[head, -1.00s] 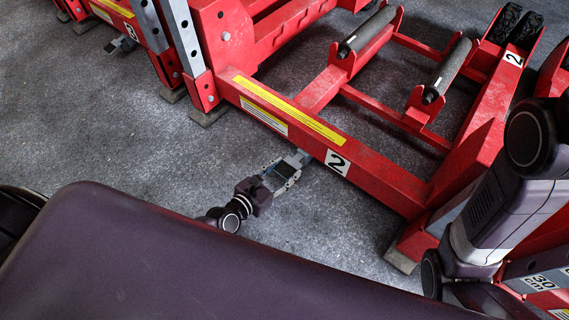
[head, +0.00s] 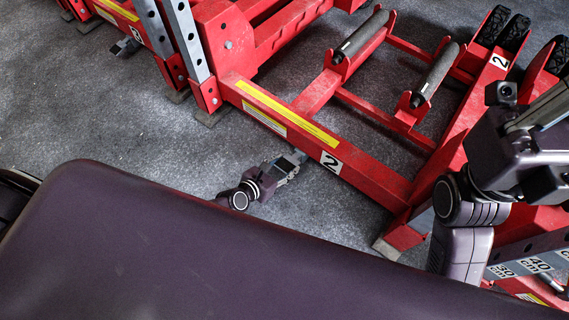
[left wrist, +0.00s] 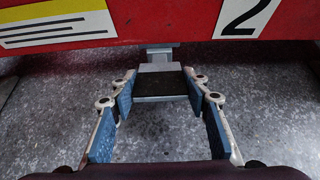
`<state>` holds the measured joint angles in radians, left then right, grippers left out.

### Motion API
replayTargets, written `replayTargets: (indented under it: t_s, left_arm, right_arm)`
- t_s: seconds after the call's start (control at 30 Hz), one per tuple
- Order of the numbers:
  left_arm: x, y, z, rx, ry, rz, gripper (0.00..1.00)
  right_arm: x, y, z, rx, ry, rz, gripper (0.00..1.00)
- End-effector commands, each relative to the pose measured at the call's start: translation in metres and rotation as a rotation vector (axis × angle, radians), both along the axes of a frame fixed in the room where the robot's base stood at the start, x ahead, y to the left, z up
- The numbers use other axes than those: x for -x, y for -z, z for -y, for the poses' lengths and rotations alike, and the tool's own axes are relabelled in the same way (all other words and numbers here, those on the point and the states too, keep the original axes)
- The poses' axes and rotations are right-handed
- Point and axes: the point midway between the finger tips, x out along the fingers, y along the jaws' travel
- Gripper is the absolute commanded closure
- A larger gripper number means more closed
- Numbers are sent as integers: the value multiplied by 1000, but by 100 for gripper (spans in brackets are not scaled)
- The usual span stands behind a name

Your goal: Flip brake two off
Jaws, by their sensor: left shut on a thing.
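Brake two is a small grey pedal with a black pad (left wrist: 160,84), sticking out from the red beam beside the "2" label. In the head view the pedal (head: 297,157) is low over the floor, partly covered by my left gripper (head: 286,167). In the left wrist view my left gripper (left wrist: 161,91) has its blue-padded fingers on either side of the pedal, shut on it near the fingertips. The pedal's joint at the beam is partly hidden. My right arm is at the right edge of the head view; its finger state is unclear.
The red beam (head: 375,183) of the jack runs just beyond the pedal. Black rollers (head: 434,75) lie behind it. My purple body fills the lower front. Grey floor (head: 130,110) is open at left.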

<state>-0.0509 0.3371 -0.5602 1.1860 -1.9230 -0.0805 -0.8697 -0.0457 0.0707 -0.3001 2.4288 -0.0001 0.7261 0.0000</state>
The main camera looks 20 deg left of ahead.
Motion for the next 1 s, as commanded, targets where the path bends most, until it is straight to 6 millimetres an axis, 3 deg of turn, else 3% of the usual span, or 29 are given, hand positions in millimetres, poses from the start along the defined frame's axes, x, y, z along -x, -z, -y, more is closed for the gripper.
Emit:
replayTargets:
  t_s: [0.33, 0.37, 0.5, 0.83, 1.0]
  left_arm:
    - [0, 0, 0, 0, 1, -1, 100]
    - [0, 0, 0, 0, 1, -1, 54]
    - [0, 0, 0, 0, 0, 0, 39]
    - [1, -1, 0, 1, 0, 0, 39]
    - [12, -6, -1, 6, -2, -4, 39]
  right_arm:
    - [0, 0, 0, 0, 0, -1, 100]
    - [0, 0, 0, 0, 0, -1, 100]
    - [0, 0, 0, 0, 0, -1, 100]
    - [0, -1, 0, 1, 1, 1, 100]
    - [0, 0, 0, 1, 0, 1, 100]
